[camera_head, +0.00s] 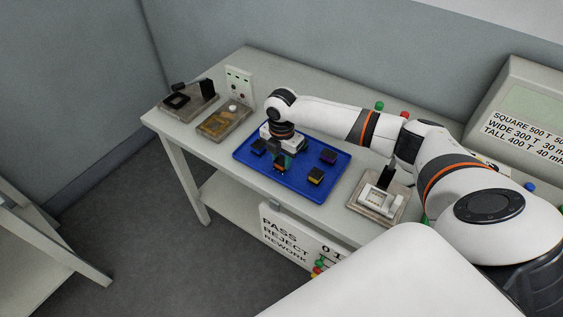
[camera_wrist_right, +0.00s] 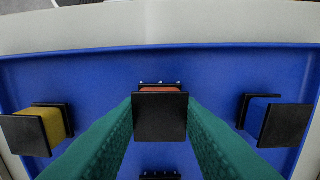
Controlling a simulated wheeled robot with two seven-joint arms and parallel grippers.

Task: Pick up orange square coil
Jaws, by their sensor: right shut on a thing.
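The orange square coil (camera_wrist_right: 161,113) has black square end plates with an orange winding showing between them. It sits in the middle of the right wrist view, between the teal fingers of my right gripper (camera_wrist_right: 160,125). The fingers are shut on it from both sides. In the head view my right gripper (camera_head: 282,160) points down over the blue tray (camera_head: 243,160), and the coil is mostly hidden there. I cannot tell whether the coil still touches the tray floor. My left gripper is not in view.
In the wrist view a yellow coil (camera_wrist_right: 55,122) stands left, a blue coil (camera_wrist_right: 257,116) right, and another coil (camera_wrist_right: 160,175) is cut off below. The table (camera_head: 290,85) also holds a fixture (camera_head: 224,122) left of the tray and a device (camera_head: 381,200) right of it.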

